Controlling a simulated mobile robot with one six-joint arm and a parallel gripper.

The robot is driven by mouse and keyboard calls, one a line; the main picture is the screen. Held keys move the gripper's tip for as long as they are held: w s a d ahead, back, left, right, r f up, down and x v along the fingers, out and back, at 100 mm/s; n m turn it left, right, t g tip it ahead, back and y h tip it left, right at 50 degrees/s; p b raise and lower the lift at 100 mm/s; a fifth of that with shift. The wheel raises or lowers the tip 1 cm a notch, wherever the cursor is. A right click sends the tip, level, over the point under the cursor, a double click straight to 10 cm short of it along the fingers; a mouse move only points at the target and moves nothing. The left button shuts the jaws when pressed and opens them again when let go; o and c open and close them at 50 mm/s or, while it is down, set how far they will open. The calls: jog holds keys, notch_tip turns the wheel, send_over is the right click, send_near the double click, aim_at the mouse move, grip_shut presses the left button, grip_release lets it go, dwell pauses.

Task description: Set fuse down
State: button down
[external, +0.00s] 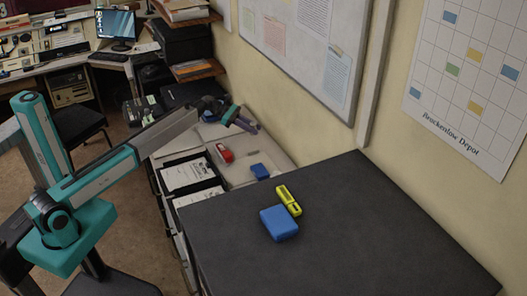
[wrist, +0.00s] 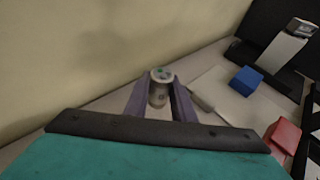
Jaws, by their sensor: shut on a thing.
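In the external view my gripper (external: 245,121) is at the end of the outstretched arm, over the light counter near the wall. The fuse cannot be made out there. I cannot tell whether its lower end touches the counter.
A red object (external: 224,153) and a small blue block (external: 260,171) lie on the light counter (external: 240,178). On the nearer dark top (external: 350,215) are a blue box (external: 279,222) and a yellow object (external: 288,199); much of that top is clear.

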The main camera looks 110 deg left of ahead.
jog(key=shift+f+p, duration=0.35)
jog(key=shift+f, duration=1.5)
jog(key=shift+f, duration=0.1)
jog(key=c, duration=1.5)
grip_release()
jog(key=b+v, duration=0.2)
jog(key=v, duration=1)
